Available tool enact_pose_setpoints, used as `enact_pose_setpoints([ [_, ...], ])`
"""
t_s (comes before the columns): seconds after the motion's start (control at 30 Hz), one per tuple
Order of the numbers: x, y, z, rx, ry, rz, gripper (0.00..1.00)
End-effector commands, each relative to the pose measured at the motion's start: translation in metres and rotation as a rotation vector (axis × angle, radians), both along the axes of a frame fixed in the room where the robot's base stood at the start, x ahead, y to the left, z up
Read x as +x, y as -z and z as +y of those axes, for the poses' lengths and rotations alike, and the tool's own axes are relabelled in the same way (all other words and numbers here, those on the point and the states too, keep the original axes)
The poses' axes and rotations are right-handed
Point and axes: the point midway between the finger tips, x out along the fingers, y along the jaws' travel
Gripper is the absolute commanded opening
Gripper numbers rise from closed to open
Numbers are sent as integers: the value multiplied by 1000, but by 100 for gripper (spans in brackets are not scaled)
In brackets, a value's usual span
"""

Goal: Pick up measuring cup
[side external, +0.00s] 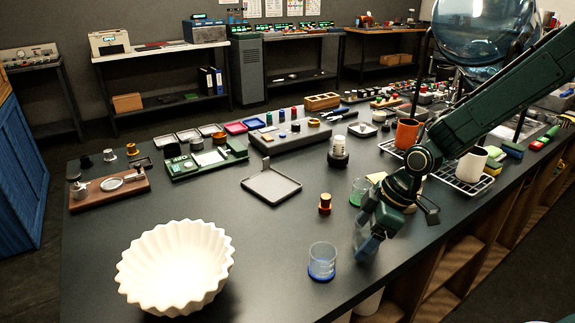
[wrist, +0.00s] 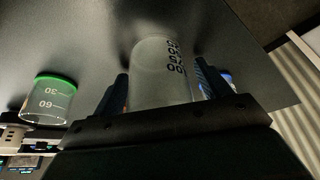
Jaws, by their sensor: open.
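A clear measuring cup with dark markings (wrist: 160,78) stands between the two fingers of my gripper (wrist: 162,88) in the wrist view. My gripper (side external: 369,243) reaches down near the table's front edge in the side view. It is open, with one finger on each side of the cup; I cannot tell whether either touches it. In the side view the cup is mostly hidden by the fingers. A green-marked measuring cup (side external: 359,191) stands behind my gripper and also shows at left in the wrist view (wrist: 48,101). A blue-bottomed measuring cup (side external: 322,262) stands left of my gripper.
A white fluted bowl (side external: 175,268) stands at the front left. A wire rack (side external: 457,180) with cups is at right. The dark table (side external: 265,235) is clear between bowl and cups.

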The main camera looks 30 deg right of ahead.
Motion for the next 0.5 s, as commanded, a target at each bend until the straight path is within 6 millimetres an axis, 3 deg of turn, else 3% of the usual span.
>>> enact_pose_setpoints([
  [0.4,0,0,0,-1,0,-1,76],
  [0.5,0,0,0,-1,0,-1,56],
])
